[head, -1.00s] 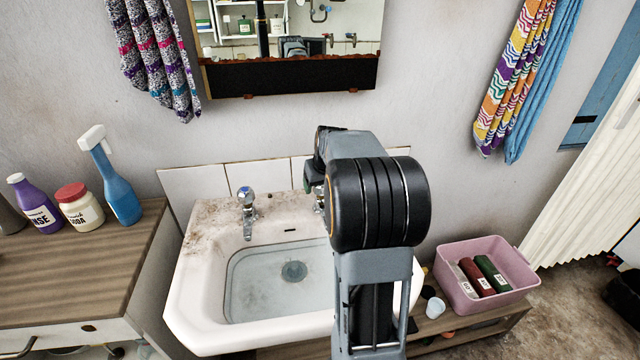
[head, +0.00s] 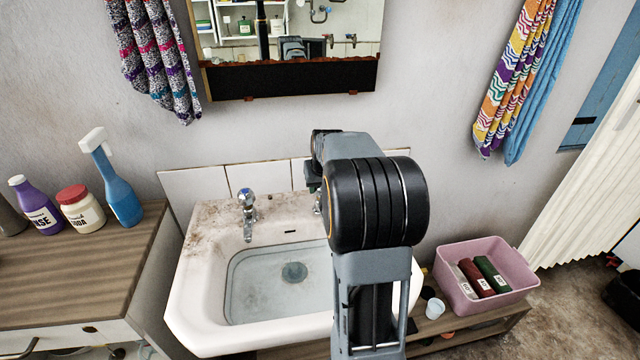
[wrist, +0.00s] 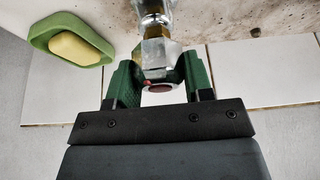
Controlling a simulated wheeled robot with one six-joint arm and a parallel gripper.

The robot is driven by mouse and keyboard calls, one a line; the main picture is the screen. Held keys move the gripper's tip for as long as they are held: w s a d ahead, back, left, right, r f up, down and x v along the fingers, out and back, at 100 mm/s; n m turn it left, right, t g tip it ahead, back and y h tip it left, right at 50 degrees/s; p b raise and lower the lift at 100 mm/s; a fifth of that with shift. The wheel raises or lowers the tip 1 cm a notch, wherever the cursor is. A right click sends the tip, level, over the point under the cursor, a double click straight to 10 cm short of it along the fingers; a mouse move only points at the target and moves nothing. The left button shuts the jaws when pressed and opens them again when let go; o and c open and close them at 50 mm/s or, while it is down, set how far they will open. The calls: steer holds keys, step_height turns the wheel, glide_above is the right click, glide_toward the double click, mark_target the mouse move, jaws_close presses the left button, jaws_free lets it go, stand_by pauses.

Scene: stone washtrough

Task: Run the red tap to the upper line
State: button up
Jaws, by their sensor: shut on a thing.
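The red tap (wrist: 158,55) shows in the wrist view, a chrome tap with a red mark (wrist: 158,87) on its head. My gripper (wrist: 160,75) has its green fingers on both sides of the tap head and is shut on it. In the head view my arm hides most of this tap; only a sliver of chrome shows beside it. The basin (head: 195,290) holds clear, still-looking water over a dark drain (head: 294,272). I cannot make out an upper line or any stream from the red tap.
A blue-marked tap (head: 247,208) stands at the basin's back left. A green soap dish (wrist: 92,24) with yellow soap (wrist: 80,48) lies near my gripper. A wooden counter (head: 60,265) with bottles is at left; a pink tub (head: 515,268) is at right. A mirror (head: 290,45) hangs above.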

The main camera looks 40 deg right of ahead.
steer(key=shift+m+g+h, duration=0.4)
steer(key=shift+m+h, duration=0.4)
steer(key=shift+m, duration=1.5)
steer(key=o, duration=0.9)
steer(key=shift+r, duration=0.15)
steer(key=v, duration=0.6)
steer(key=p+v, duration=0.1)
steer(key=v, duration=0.6)
steer(key=shift+w+a+r, duration=0.1)
steer(key=shift+a+r, duration=0.05)
steer(key=shift+r, duration=0.2)
